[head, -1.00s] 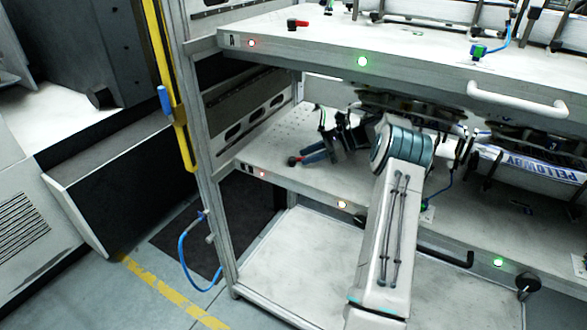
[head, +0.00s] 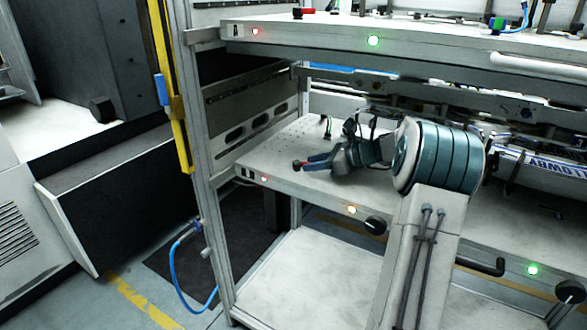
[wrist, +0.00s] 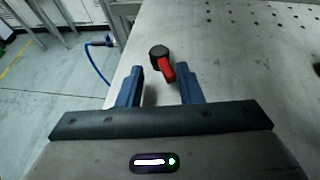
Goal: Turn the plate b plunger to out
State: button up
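The plate b plunger is a black round knob with a red lever (wrist: 167,70), near the edge of the perforated light plate. In the wrist view the red lever points down and slightly right, towards my gripper. My gripper (wrist: 159,78) is open, its two blue fingers on either side of the lever's near end, with gaps between; the black knob lies just beyond the fingertips. In the head view the plunger (head: 298,165) shows small and partly hidden at the tips of my blue fingers, on the left end of the lower plate (head: 265,163).
The upper plate (head: 330,35) overhangs the lower one and carries another red-levered plunger (head: 304,12). A frame post (head: 203,150) stands left of the lower plate. A black knob (head: 375,225) and lit lamps sit along the lower front edge. A blue hose (wrist: 95,62) hangs left.

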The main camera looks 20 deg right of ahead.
jog(key=shift+s+a+f+m+t+h+b, duration=0.2)
jog(key=shift+m+t+h+b, duration=0.25)
jog(key=shift+b, duration=0.85)
jog(key=shift+s+a+f+m+t+h+b, duration=0.15)
jog(key=shift+m+t+h+b, duration=0.3)
jog(key=shift+b, duration=0.8)
jog(key=p+v, duration=0.1)
jog(key=v, duration=0.3)
jog(key=p+v, duration=0.2)
jog(key=v, duration=0.3)
jog(key=r+p+v, duration=0.1)
jog(key=p+v, duration=0.1)
jog(key=v, duration=0.3)
jog(key=shift+w, duration=0.15)
jog(key=s+a+r+n+g+h+p, duration=0.1)
jog(key=s+a+r+n+g+p, duration=0.2)
jog(key=a, duration=0.8)
jog(key=s+a+r+n+g+h+p, duration=0.2)
jog(key=s+a+r+n+g+p, duration=0.2)
jog(key=s+a+r+n+p, duration=0.4)
jog(key=shift+a+r+n+g+p, duration=0.35)
jog(key=shift+a+n+p, duration=1.4)
jog(key=shift+p, duration=1.05)
jog(key=shift+d+h, duration=0.1)
jog(key=shift+h, duration=0.2)
